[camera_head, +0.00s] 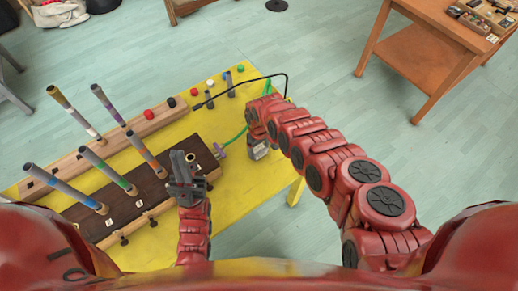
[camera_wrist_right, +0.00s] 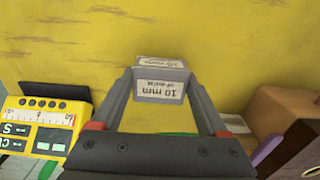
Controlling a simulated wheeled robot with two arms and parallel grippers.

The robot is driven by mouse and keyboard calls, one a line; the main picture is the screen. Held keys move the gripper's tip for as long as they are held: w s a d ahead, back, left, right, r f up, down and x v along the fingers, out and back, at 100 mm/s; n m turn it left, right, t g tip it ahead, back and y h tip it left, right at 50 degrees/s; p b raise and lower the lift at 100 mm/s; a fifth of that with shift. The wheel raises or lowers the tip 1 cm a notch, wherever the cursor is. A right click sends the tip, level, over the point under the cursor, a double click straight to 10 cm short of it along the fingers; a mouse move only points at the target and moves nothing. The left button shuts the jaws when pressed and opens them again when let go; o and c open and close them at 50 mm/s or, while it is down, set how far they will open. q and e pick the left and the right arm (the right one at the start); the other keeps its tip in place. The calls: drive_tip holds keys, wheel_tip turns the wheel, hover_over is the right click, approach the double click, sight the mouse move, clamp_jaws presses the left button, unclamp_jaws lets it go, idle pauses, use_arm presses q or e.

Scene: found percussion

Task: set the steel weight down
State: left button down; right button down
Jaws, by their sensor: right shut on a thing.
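The steel weight (camera_wrist_right: 161,86) is a small grey block with a white printed label in the right wrist view, reading "10 mm" on the near face. My right gripper (camera_wrist_right: 161,80) is shut on it, one finger on each side. The yellow table top lies beyond it; I cannot tell whether the block touches it. In the head view my right gripper (camera_head: 258,148) is over the right part of the yellow table (camera_head: 235,180), with the weight mostly hidden.
Wooden bars with several upright coloured tubes (camera_head: 108,168) fill the table's left side. A yellow-and-black device (camera_wrist_right: 45,120) is at the left in the wrist view, with wooden blocks (camera_wrist_right: 272,112) at the right.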

sight(259, 149)
drive_tip(key=shift+f, duration=0.3)
unclamp_jaws()
drive_tip(key=shift+r, duration=0.25)
drive_tip(key=shift+w+r, duration=0.1)
drive_tip(key=shift+r, duration=0.25)
wheel_tip(259, 149, up, 11)
idle(0.4)
idle(0.4)
